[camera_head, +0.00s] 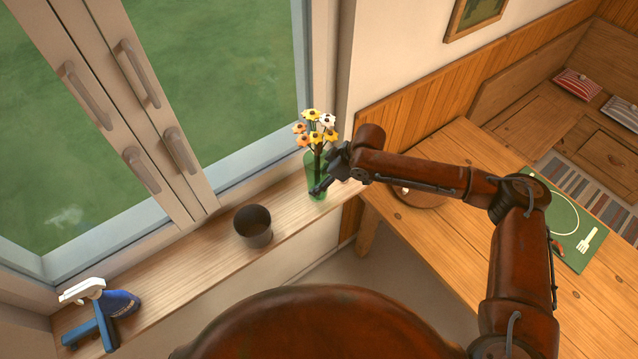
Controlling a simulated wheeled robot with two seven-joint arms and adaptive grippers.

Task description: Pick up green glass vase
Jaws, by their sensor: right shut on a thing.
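The green glass vase (317,188) stands upright at the right end of the wooden windowsill, with yellow, white and orange flowers (316,128) in it. My right arm reaches in from the right, and my right gripper (324,178) is shut on the vase from its right side. The gripper's dark fingers hide part of the vase body. The vase's base appears to be at the sill; I cannot tell whether it touches. My left gripper is not in view.
A dark grey cup (253,227) stands on the windowsill (190,262) left of the vase. A blue and white object (100,309) is at the sill's left end. The window is behind. A wooden table (430,240) with a green placemat (563,222) lies below my right arm.

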